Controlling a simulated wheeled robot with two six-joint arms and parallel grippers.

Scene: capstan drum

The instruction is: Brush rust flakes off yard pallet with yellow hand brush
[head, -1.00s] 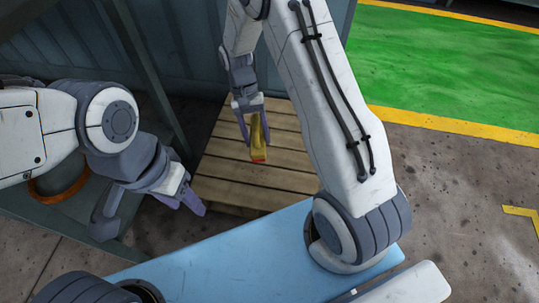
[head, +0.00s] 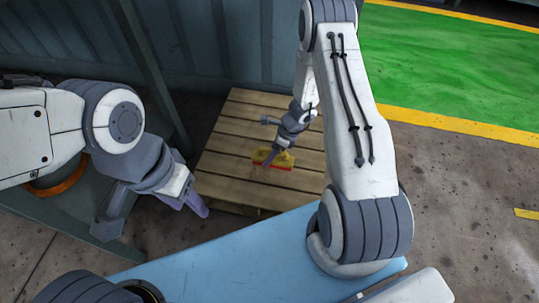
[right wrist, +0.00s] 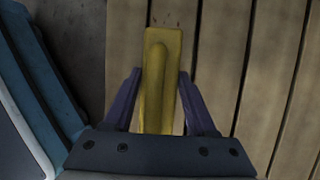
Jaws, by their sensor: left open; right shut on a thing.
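The yellow hand brush (head: 284,157) has a red strip along its lower edge and is low over the wooden pallet (head: 228,140). My right gripper (head: 270,158) is shut on the brush. In the right wrist view the yellow brush (right wrist: 160,55) lies lengthwise between the two fingers of this gripper (right wrist: 160,85). A few small dark specks (right wrist: 166,20), perhaps rust flakes, show on the slats just beyond the brush's end. I cannot tell whether the bristles touch the wood. My left gripper (head: 196,205) is open and empty, left of the pallet's near corner.
A blue flat surface (head: 225,258) lies in front of the pallet. A corrugated blue-grey wall (head: 230,50) stands behind it, and a grey metal frame (head: 150,75) is at left. Open concrete floor (head: 450,190) and a green, yellow-edged area (head: 440,70) lie right.

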